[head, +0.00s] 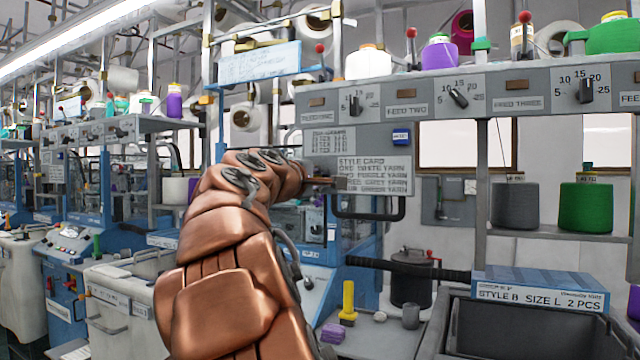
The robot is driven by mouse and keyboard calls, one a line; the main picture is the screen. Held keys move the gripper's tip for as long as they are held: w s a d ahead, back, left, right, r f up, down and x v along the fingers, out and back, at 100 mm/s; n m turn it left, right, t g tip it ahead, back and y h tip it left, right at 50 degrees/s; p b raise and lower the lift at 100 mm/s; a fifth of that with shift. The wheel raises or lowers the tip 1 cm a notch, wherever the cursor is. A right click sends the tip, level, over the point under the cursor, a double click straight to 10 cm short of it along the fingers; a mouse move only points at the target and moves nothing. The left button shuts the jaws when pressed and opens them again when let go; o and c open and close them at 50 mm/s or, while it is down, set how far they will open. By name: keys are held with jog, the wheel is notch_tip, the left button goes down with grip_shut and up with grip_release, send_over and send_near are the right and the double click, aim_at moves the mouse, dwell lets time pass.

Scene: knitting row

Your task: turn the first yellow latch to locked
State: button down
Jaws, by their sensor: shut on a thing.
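My copper-coloured arm reaches up from the bottom centre, and my gripper (322,183) is at its far end, at the left edge of the grey style card panel (377,205). The gripper is small here and partly hidden by my own wrist. It is shut on a small part by the panel's edge, mostly covered by the jaws. I cannot make out its colour or which way it is turned, so I cannot tell from this view whether it is the first yellow latch. No latch shows clearly elsewhere on the panel.
A grey rail (430,92) with black knobs runs above the panel. A black bar handle (370,216) is below it. Green and grey yarn cones sit right.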

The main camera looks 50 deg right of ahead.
dwell(0.4)
jog(key=c, duration=1.1)
grip_release()
jog(key=v, duration=1.2)
